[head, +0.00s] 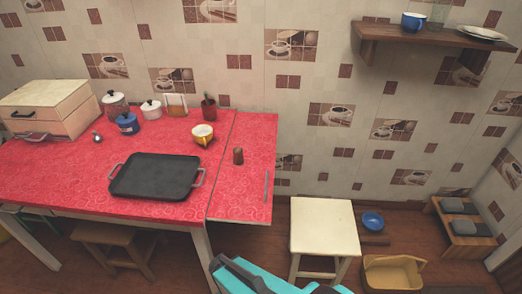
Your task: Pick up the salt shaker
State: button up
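A small brown upright cylinder (238,156), which looks like the salt shaker, stands on the red-covered right leaf of the table (240,190). Nothing touches it, and its side towards me is unblocked. No label or holes can be made out on it. Teal and dark parts of my arm show at the bottom edge, below and in front of the leaf, well apart from the shaker. My gripper's fingertips cannot be made out there, so its opening is unclear.
A plant pot (209,108), a blue pot (127,124) and a bread box (48,108) stand farther back. A white stool (323,226) is right of the table.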

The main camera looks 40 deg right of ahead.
aim_at(238, 159)
jog(key=z, duration=0.7)
jog(key=k, duration=1)
jog(key=u, duration=0.05)
jog(key=i, duration=0.9)
jog(key=z, duration=0.05)
